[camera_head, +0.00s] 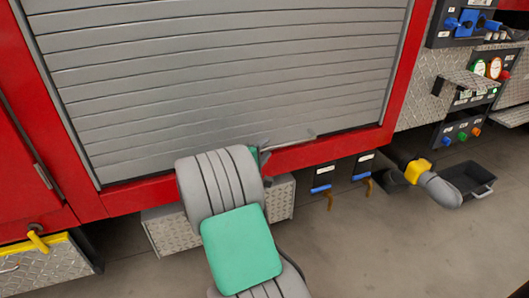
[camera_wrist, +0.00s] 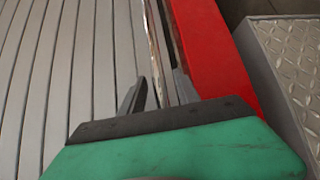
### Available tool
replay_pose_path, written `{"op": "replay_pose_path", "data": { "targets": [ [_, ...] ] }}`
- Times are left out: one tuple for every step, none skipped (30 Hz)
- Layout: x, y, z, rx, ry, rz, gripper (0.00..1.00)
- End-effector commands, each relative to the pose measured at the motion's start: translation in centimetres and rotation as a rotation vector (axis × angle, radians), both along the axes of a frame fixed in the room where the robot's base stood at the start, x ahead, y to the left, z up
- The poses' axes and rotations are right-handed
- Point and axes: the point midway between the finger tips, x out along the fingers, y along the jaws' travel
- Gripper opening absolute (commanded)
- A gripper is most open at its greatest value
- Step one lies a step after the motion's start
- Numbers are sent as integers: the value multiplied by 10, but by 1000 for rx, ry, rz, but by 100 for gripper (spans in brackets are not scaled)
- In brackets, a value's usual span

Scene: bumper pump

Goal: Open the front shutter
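The front shutter (camera_head: 230,65) is a large panel of grey horizontal slats in a red frame. It is down, and its lower edge meets the red sill. A thin metal handle bar (camera_head: 290,139) runs along its bottom edge. In the wrist view the shutter's slats (camera_wrist: 65,60) fill the left side and the shiny bar (camera_wrist: 158,45) runs away from me. My gripper (camera_head: 267,156) is at the bottom edge by the bar, partly hidden by my wrist. In the wrist view its dark fingers (camera_wrist: 160,92) stand apart, one on each side of the bar; contact is unclear.
A red frame sill (camera_head: 340,148) runs just below the shutter, with a diamond-plate step box (camera_head: 165,228) under it. Blue-handled levers (camera_head: 321,189) hang to the right. A control panel (camera_head: 470,100) stands at the far right. The floor at lower right is mostly clear.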

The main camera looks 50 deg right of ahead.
Motion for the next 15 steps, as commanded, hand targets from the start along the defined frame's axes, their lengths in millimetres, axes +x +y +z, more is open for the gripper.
{"op": "replay_pose_path", "data": {
  "targets": [
    [0,0,0,0,0,0,38],
    [0,0,1,0,0,0,38],
    [0,0,0,0,0,0,38],
    [0,0,0,0,0,0,38],
    [0,0,0,0,0,0,36],
    [0,0,0,0,0,0,33],
    [0,0,0,0,-1,0,31],
    [0,0,0,0,-1,0,28],
    [0,1,0,0,-1,0,25],
    [0,0,0,0,-1,0,22],
    [0,0,0,0,-1,0,20],
    [0,0,0,1,-1,0,17],
    [0,0,0,1,-1,0,14],
    [0,0,0,1,-1,0,12],
    [0,0,0,1,-1,0,8]
  ]
}}
